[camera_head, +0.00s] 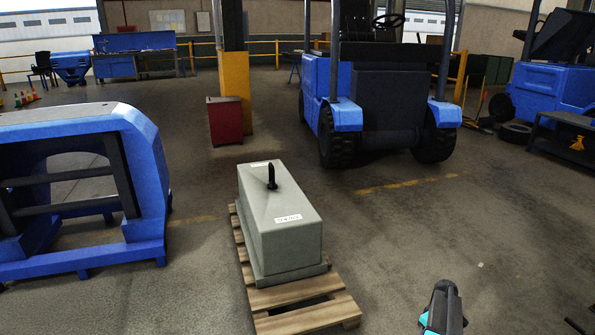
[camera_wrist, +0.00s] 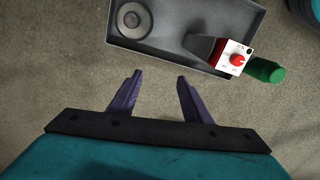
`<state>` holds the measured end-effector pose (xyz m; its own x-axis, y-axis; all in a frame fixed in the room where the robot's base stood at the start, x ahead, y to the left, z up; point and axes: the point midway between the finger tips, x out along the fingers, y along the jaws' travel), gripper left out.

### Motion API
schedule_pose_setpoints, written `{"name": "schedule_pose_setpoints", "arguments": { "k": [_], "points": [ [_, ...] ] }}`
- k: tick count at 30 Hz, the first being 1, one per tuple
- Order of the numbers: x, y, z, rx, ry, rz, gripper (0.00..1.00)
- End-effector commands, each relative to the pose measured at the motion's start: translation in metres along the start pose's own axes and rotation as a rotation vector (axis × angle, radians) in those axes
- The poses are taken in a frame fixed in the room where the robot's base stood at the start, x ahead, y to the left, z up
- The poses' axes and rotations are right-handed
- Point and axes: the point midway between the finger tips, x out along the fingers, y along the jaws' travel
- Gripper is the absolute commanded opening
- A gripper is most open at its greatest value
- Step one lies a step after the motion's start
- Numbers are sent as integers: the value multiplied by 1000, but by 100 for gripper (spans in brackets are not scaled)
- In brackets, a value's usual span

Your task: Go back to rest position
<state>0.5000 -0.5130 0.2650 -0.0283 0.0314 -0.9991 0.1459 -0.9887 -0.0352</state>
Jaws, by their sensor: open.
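My gripper (camera_wrist: 160,76) shows in the wrist view with two purple fingers spread apart and nothing between them. Bare floor shows between the fingers, and the fingertips point toward a grey tray (camera_wrist: 175,62), just short of its near edge in the picture. In the head view a dark and teal part of my arm shows at the bottom right; the gripper's fingers cannot be made out there.
The tray holds a round grey disc (camera_wrist: 134,20) and a red-and-white device with a knob (camera_wrist: 236,58); a green cylinder (camera_wrist: 266,70) adjoins it. A grey counterweight block (camera_head: 283,235) stands on a wooden pallet (camera_head: 310,317). A blue frame (camera_head: 145,180) and forklift (camera_head: 385,95) stand around.

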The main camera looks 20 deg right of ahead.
Motion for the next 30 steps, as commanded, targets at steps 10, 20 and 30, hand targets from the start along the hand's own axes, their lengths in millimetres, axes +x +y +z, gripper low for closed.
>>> {"name": "schedule_pose_setpoints", "arguments": {
  "k": [10, 20, 30],
  "points": [
    [-7, -120, -57, -181, -54, -57, 44],
    [-12, -238, -73, -321, -119, -104, 44],
    [-25, -356, -52, -401, -204, -138, 44]
  ]
}}
